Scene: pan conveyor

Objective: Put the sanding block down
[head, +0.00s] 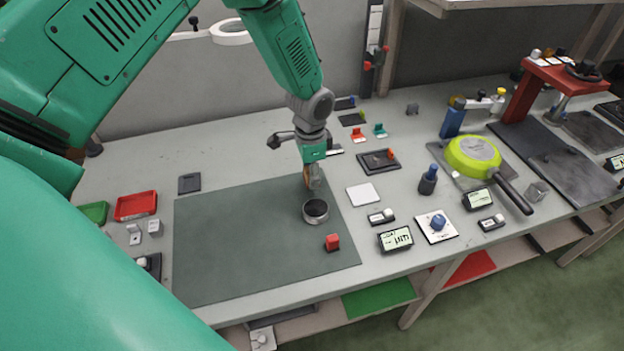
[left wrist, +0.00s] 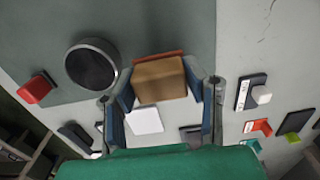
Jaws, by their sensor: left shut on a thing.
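My left gripper (head: 312,180) comes down over the dark green mat (head: 230,245), near its back right part. In the left wrist view its two fingers are shut on the sanding block (left wrist: 160,78), a tan block with a reddish-orange edge. In the head view only a small brown part of the block shows beside the fingers. The block is over the mat, close to its right edge. I cannot tell if it touches the mat. My right gripper is not in view.
A round dark metal ring or cup (head: 316,210) stands on the mat just in front of the gripper. A red block (head: 332,242) is nearer the front. A white square pad (head: 363,194) lies right of the mat. The mat's left and middle are clear.

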